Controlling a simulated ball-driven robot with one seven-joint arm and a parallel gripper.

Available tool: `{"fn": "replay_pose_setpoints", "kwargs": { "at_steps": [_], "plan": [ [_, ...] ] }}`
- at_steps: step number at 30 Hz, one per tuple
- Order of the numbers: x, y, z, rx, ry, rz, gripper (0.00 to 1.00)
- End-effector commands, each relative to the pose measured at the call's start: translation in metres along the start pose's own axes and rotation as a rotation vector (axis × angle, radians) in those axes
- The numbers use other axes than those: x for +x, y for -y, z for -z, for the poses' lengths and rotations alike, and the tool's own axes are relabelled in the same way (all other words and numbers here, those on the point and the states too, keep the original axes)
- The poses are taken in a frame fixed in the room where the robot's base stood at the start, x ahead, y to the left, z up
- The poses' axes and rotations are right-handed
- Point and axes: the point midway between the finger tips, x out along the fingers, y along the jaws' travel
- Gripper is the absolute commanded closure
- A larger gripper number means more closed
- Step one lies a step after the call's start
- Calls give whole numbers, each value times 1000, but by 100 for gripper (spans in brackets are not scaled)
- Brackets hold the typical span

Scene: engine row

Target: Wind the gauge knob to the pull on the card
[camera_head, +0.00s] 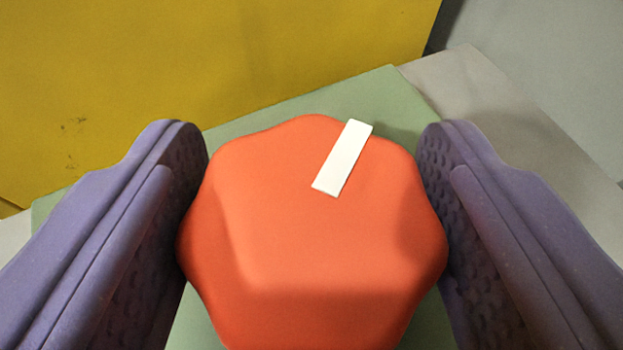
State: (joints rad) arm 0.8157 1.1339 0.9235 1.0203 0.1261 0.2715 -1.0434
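The gauge knob is a large orange-red lobed knob (300,235) with a white pointer bar (343,158) on its top. The bar slants, its far end toward the upper right. My gripper (312,165) has two purple padded fingers, one on each side of the knob. Both fingers appear to press against the knob's sides, so it looks shut on the knob. The near part of the knob is cut off by the bottom of the view. No card and no gauge scale show in this view.
A green plate (385,95) lies under and behind the knob. A yellow panel (200,70) fills the upper left. A grey surface (490,100) runs to the right, with a grey panel (550,50) behind it.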

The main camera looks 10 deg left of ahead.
Motion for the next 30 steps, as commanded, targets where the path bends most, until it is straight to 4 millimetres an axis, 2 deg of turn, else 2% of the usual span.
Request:
{"fn": "replay_pose_setpoints", "kwargs": {
  "at_steps": [8,14,30],
  "plan": [
    [0,0,2,10,0,-27,65],
    [-1,1,4,44,0,-115,65],
    [-3,6,15,226,-1,-560,65]
  ]
}}
